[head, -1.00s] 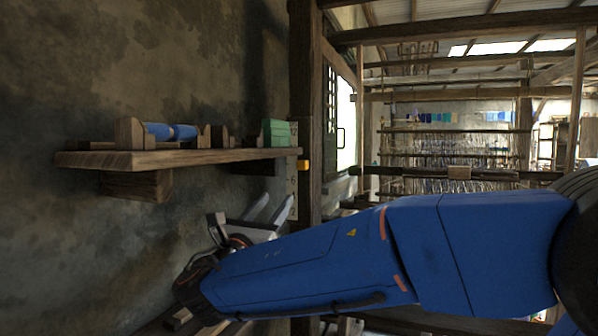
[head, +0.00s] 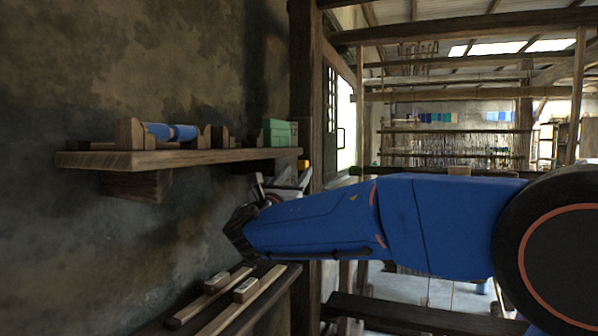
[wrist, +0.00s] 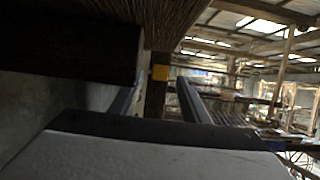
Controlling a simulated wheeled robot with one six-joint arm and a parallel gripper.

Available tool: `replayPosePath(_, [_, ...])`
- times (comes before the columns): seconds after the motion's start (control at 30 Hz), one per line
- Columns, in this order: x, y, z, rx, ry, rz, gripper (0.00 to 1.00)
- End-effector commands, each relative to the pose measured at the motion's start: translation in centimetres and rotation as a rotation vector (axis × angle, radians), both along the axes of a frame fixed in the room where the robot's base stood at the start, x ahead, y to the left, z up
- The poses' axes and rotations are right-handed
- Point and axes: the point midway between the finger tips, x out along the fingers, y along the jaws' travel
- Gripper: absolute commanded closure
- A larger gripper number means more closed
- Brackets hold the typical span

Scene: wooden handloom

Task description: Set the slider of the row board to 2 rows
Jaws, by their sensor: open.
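The yellow slider (head: 303,165) sits by the wooden post, just past the right end of the wall shelf. In the wrist view it is a small yellow block (wrist: 160,72) ahead, seen between the two fingers. My gripper (head: 291,180) is below the shelf's right end, close to the slider in the head view. In the wrist view its open, empty fingers (wrist: 156,90) point toward the slider and appear short of it. The row board's face and marks are mostly hidden behind my gripper; I cannot read the slider's setting.
The wall shelf (head: 180,158) is just above my gripper and carries blue spools (head: 171,132) and a green box (head: 277,133). Its dark bracket (wrist: 70,50) is close at upper left in the wrist view. A lower ledge (head: 262,299) holds wooden bars. The post (head: 305,60) stands behind.

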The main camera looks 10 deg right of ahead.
Motion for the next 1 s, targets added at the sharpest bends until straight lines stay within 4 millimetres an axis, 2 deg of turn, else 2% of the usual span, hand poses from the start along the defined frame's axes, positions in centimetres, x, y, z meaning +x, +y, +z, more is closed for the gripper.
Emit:
replayPosePath(0.23, [1.9, -1.3, 0.9, 0.001, 0.001, 0.0, 0.58])
replayPosePath(0.6, [2.2, -1.6, 1.1, 0.0, 0.001, 0.001, 0.58])
replayPosePath(0.63, [2.2, -1.6, 1.1, 0.0, 0.001, 0.001, 0.63])
replayPosePath(0.8, [2.2, -1.6, 1.1, 0.0, 0.001, 0.001, 1.0])
replayPosePath(1.0, [2.2, -1.5, 0.3, -0.001, 0.003, 0.0, 1.0])
